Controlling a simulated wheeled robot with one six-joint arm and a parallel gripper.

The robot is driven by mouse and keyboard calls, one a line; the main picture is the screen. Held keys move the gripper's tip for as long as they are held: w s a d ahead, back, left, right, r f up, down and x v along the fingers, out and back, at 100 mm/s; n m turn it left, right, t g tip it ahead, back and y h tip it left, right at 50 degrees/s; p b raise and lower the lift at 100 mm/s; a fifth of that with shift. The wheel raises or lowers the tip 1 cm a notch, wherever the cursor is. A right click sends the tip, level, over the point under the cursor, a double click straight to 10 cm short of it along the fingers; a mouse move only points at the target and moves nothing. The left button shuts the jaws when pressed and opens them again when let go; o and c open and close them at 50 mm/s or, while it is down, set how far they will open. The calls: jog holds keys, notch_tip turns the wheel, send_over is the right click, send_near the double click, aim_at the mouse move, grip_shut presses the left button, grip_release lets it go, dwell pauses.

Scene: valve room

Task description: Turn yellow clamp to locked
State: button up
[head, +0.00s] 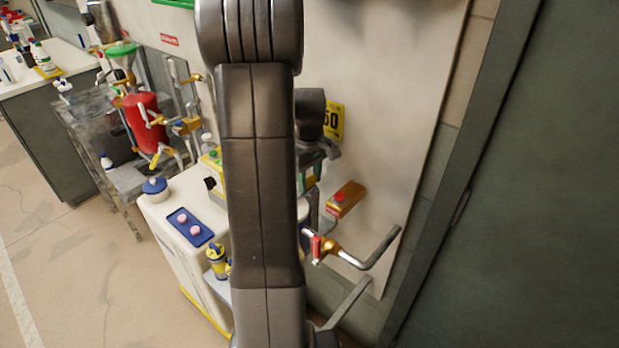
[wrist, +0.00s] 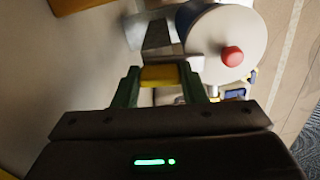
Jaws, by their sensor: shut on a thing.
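The yellow clamp (wrist: 163,77) shows in the wrist view as a short yellow block between the two green fingers of my gripper (wrist: 160,73). The fingers are shut on it, one on each side. Grey metal parts sit just beyond the block. In the head view my own arm hides the clamp and most of the gripper. I cannot read any locked mark, so the clamp's setting is not clear.
A pale round disc with a red knob (wrist: 232,56) is close on the right in the wrist view. In the head view, a gold box with a red button (head: 345,198) and a bent pipe (head: 380,250) lie right of my arm. A blue tray (head: 190,227) lies left.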

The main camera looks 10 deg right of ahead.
aim_at(309, 178)
jog(key=shift+n, duration=0.6)
jog(key=o, duration=1)
notch_tip(309, 178, up, 14)
jog(key=shift+b, duration=0.35)
jog(key=shift+f, duration=0.15)
notch_tip(309, 178, down, 14)
jog(key=shift+r+p, duration=0.15)
jog(key=shift+p, duration=0.15)
